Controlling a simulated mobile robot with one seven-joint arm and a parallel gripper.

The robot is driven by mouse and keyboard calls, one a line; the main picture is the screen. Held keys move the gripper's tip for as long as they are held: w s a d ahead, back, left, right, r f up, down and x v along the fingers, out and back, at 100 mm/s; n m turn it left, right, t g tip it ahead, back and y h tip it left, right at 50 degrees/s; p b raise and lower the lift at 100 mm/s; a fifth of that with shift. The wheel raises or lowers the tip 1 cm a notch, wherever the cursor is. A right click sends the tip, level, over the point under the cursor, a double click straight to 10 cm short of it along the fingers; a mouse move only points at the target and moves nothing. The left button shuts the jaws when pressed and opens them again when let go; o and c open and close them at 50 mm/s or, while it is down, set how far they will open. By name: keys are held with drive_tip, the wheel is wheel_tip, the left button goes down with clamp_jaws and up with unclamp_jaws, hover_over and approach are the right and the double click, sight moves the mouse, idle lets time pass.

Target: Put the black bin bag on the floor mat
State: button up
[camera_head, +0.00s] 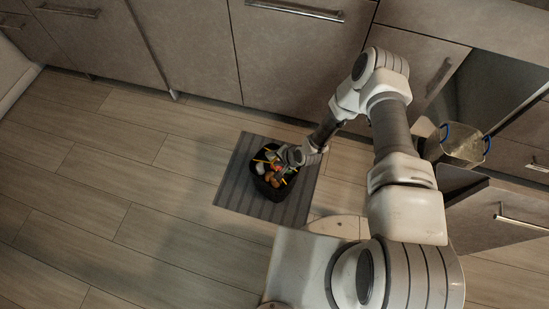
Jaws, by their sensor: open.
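The black bin bag (266,188) is an open black container filled with mixed colourful rubbish. It sits over the middle of the dark grey striped floor mat (233,192), and appears to rest on it. My gripper (276,160) is open at the upper right rim of the bag, very close to it. Whether the fingers touch the bag cannot be told, as they are small and partly lost among the contents.
Grey cabinet fronts (290,55) with bar handles run along the back. At the right a drawer (515,212) stands pulled out, with a clear pot with blue handles (462,143) nearby. The wood floor (130,215) at the left is clear.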

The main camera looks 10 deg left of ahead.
drive_tip(key=p+v, duration=0.5)
drive_tip(key=v, duration=0.7)
drive_tip(key=w+d+r+n+h, duration=0.2)
drive_tip(key=w+d+r, duration=0.25)
drive_tip(key=r, duration=0.35)
drive_tip(key=w+d+r+n+h, duration=0.1)
drive_tip(key=w+d+r, duration=0.35)
drive_tip(key=r, duration=0.45)
drive_tip(key=d+r+n+t+h, duration=0.1)
drive_tip(key=d+r, duration=0.2)
drive_tip(key=r, duration=0.5)
drive_tip(key=d+r+t+h, duration=0.1)
drive_tip(key=d+r, duration=0.1)
drive_tip(key=r, duration=0.6)
drive_tip(key=s+d+r+h, duration=0.1)
drive_tip(key=s+d+r, duration=0.1)
drive_tip(key=s+r, duration=0.45)
drive_tip(key=s+d+r+h, duration=0.1)
drive_tip(key=s+d+r, duration=0.15)
drive_tip(key=r, duration=0.75)
drive_tip(key=s+r+n+y, duration=0.1)
drive_tip(key=s+r, duration=0.5)
drive_tip(key=s, duration=0.7)
drive_tip(key=shift+s+t, duration=0.2)
drive_tip(key=shift+t, duration=0.1)
drive_tip(key=shift+r, duration=0.15)
wheel_tip(320, 180, up, 24)
drive_tip(key=p, duration=2.3)
drive_tip(key=shift+f, duration=0.2)
